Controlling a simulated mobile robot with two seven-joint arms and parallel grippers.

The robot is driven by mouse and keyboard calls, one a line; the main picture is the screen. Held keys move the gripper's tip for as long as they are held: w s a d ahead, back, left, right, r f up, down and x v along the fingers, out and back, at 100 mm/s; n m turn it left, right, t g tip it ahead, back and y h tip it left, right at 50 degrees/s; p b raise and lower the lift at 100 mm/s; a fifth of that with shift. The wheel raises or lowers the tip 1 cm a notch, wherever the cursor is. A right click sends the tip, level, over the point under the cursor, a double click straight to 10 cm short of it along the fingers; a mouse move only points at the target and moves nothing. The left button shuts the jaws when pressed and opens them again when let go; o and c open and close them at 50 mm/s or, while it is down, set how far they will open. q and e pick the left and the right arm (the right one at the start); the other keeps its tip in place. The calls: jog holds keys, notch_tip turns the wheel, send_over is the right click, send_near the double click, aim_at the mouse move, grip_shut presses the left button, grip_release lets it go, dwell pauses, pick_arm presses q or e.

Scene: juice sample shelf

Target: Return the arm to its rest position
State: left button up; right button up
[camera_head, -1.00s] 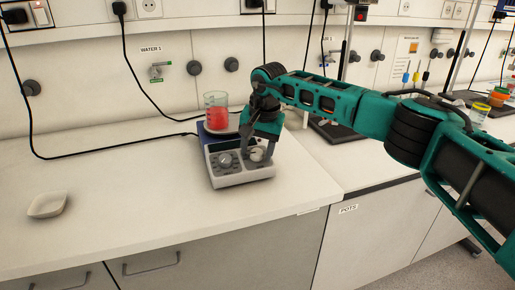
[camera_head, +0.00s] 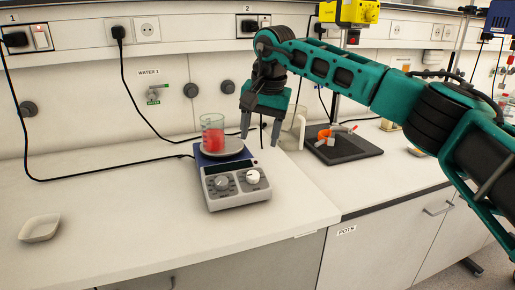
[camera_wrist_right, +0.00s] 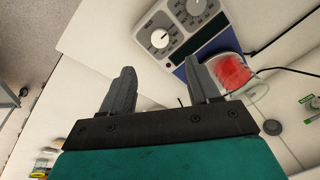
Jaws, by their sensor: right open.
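My right gripper (camera_head: 260,140) is open and empty, fingers pointing down, above and to the right of the hot plate stirrer (camera_head: 236,186). It is apart from the stirrer's knobs. In the right wrist view its two fingers (camera_wrist_right: 158,90) stand wide apart with nothing between them. A glass beaker of red liquid (camera_head: 212,140) stands upright on the stirrer's round plate; it also shows in the right wrist view (camera_wrist_right: 232,72). My teal right arm reaches in from the right. My left gripper is not in view.
A clear pitcher (camera_head: 293,128) stands behind the gripper. A black tray (camera_head: 350,150) with small orange and white items lies to the right. A white dish (camera_head: 40,228) sits at the left. The bench front between dish and stirrer is clear. A yellow device (camera_head: 350,12) is above.

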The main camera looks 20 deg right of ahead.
jog(key=shift+s+r, duration=0.1)
jog(key=shift+r, duration=0.35)
